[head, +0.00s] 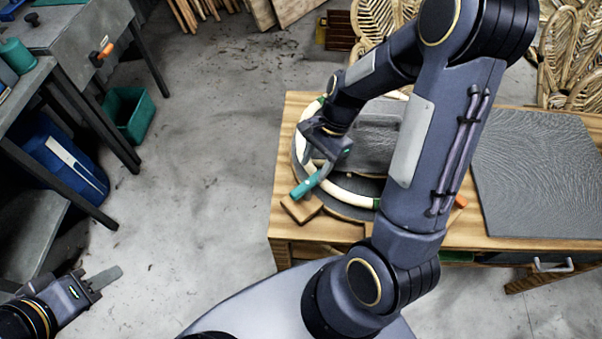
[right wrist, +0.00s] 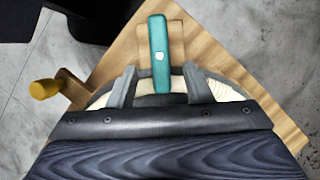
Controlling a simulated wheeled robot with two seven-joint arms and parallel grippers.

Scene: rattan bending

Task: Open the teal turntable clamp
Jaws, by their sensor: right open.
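The teal turntable clamp (head: 304,187) lies at the front left edge of the round dark turntable (head: 369,187), over a wooden block (head: 301,209). A pale rattan ring (head: 352,197) curves around the turntable. My right gripper (head: 318,167) is at the clamp. In the right wrist view the clamp's teal lever (right wrist: 158,45) has its near end between the open fingers of the gripper (right wrist: 160,72), with a gap on both sides. Part of the turntable is hidden behind my right arm. My left gripper (head: 108,278) is far from the bench, low at the left; its finger opening is unclear.
The wooden bench (head: 285,235) carries a dark ridged mat (head: 540,170) at the right. A yellow-orange knob (right wrist: 45,89) sticks out beside the turntable. A grey table (head: 75,35), a teal bin (head: 128,112) and a blue bin (head: 60,165) stand at the left. Open floor lies between.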

